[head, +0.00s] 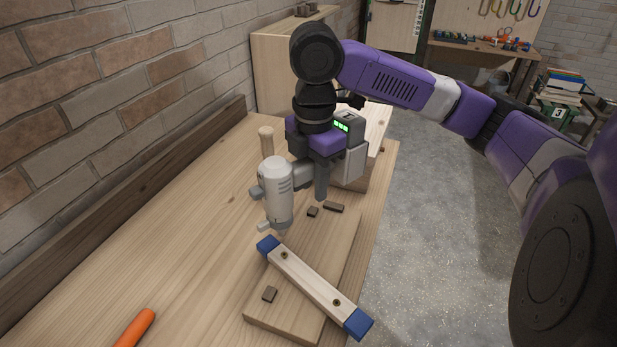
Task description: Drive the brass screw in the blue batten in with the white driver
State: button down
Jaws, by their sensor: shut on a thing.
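The batten (312,284) is pale wood with blue ends and lies diagonally on a wooden board. My gripper (300,178) is shut on the white driver (278,192). The driver's body is pale grey-white and roughly upright, its narrow lower end just above and behind the batten's upper left end. Whether the tip touches anything cannot be told. The far side of the grip is hidden.
The board (345,250) under the batten carries small dark blocks (269,294). A wooden handle (266,140) stands behind the driver; whether they join is unclear. An orange handle (135,328) lies at lower left. A brick wall borders the bench's left; open floor lies right.

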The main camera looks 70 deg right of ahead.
jog(key=shift+f+b, duration=1.95)
jog(key=shift+f, duration=0.85)
jog(key=shift+s+f+b, duration=0.1)
jog(key=shift+f+b, duration=0.8)
jog(key=shift+f, duration=0.5)
dwell(0.9)
jog(key=shift+r, duration=0.15)
jog(key=d+r+p, duration=0.2)
jog(key=d+r, duration=0.1)
jog(key=d+r+p, duration=0.2)
jog(key=r, duration=0.1)
jog(key=shift+d+r+p, duration=0.2)
jog(key=shift+d+p, duration=0.15)
jog(key=shift+d, duration=0.05)
jog(key=shift+d+r, duration=0.2)
jog(key=shift+d, duration=0.45)
dwell(0.5)
